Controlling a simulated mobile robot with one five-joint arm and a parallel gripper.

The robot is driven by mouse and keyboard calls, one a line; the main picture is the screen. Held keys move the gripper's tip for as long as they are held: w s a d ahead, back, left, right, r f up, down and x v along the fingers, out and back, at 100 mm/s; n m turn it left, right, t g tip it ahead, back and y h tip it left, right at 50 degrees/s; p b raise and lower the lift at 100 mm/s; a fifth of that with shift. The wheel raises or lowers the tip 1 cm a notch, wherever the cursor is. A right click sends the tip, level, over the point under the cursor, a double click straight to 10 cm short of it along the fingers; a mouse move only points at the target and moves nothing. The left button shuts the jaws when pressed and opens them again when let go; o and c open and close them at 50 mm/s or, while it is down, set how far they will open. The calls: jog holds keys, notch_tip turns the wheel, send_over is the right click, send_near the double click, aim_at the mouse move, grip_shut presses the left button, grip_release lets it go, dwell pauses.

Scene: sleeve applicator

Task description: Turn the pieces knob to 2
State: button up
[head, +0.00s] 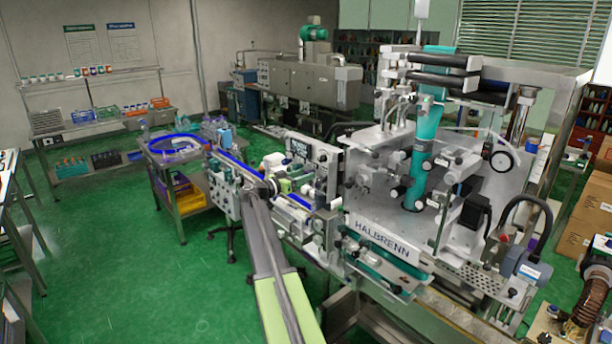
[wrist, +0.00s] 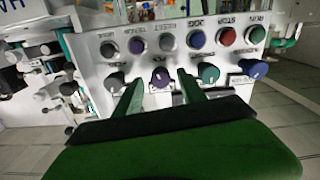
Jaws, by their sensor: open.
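In the wrist view a light control panel (wrist: 85,72) carries a lower row of knobs. A dark knob (wrist: 115,81) is to the left, and a teal knob (wrist: 208,73) and a blue knob (wrist: 253,68) are to the right. In the head view my gripper is hard to make out near the machine's left end.
Above the knobs is a row of buttons, including a red one (wrist: 227,36) and a green one (wrist: 256,34), close to the fingers. The HALBRENN machine (head: 380,240) fills the right of the head view. A cart with bins (head: 187,197) stands left; green floor there is clear.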

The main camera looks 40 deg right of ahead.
jog(key=shift+d, duration=0.1)
grip_shut()
jog(key=n, duration=2.1)
jog(key=shift+w+f, duration=0.1)
jog(key=shift+f, duration=0.15)
dwell(0.5)
jog(key=shift+n, duration=0.3)
grip_release()
jog(key=shift+w, duration=0.1)
